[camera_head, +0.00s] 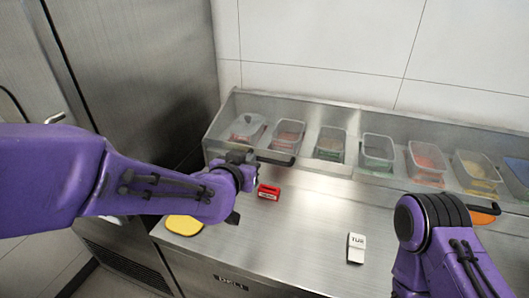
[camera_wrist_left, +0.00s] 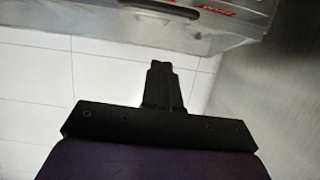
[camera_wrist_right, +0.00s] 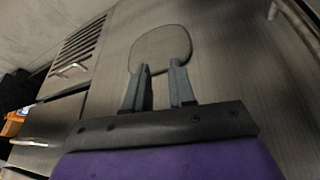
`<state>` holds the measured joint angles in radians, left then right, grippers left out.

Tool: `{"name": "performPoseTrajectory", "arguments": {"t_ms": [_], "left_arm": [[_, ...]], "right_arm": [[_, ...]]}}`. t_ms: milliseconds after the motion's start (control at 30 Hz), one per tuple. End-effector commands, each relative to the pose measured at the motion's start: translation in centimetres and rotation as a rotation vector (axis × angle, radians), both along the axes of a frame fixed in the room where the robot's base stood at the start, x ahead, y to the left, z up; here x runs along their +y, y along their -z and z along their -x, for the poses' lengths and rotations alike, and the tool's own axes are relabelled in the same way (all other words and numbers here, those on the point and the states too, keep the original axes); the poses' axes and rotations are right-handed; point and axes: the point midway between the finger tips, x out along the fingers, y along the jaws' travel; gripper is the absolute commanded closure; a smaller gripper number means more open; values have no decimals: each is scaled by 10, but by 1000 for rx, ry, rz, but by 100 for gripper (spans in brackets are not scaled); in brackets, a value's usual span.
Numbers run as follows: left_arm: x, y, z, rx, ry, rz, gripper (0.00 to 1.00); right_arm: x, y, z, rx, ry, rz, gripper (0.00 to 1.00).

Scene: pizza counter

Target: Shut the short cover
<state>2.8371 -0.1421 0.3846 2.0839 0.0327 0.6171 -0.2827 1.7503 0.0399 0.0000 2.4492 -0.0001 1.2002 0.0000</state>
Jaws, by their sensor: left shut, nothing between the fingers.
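A topping rail (camera_head: 300,172) runs along the back of the counter, with clear covers over its bins. A dark handle (camera_head: 276,159) shows at its left part and another dark handle (camera_head: 484,208) at its right. I cannot tell which cover is the short one or how far each is open. My left gripper (camera_wrist_left: 160,66) is shut and empty. In the head view it is close in front of the rail's left part, partly hidden by my wrist; contact with the handle cannot be told.
Several clear bins of toppings sit in the rail. A red box (camera_head: 269,192), a white card (camera_head: 356,248) and a yellow item (camera_head: 184,225) lie on the steel counter (camera_head: 290,240). A tall steel cabinet (camera_head: 150,80) stands at left. The counter's middle is clear.

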Motion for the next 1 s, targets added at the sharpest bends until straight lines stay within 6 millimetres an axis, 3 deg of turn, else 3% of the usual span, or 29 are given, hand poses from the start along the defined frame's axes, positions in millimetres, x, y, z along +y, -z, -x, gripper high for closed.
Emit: {"name": "performPoseTrajectory", "arguments": {"t_ms": [433, 700, 1000], "left_arm": [[-34, 28, -84, 2, 11, 0, 100], [-37, 61, -98, 1, 8, 0, 100], [-36, 65, -99, -1, 7, 1, 100]], "right_arm": [[0, -30, 0, 1, 0, 0, 75], [0, -39, 0, 1, 0, 0, 75], [0, -39, 0, 1, 0, 0, 75]]}}
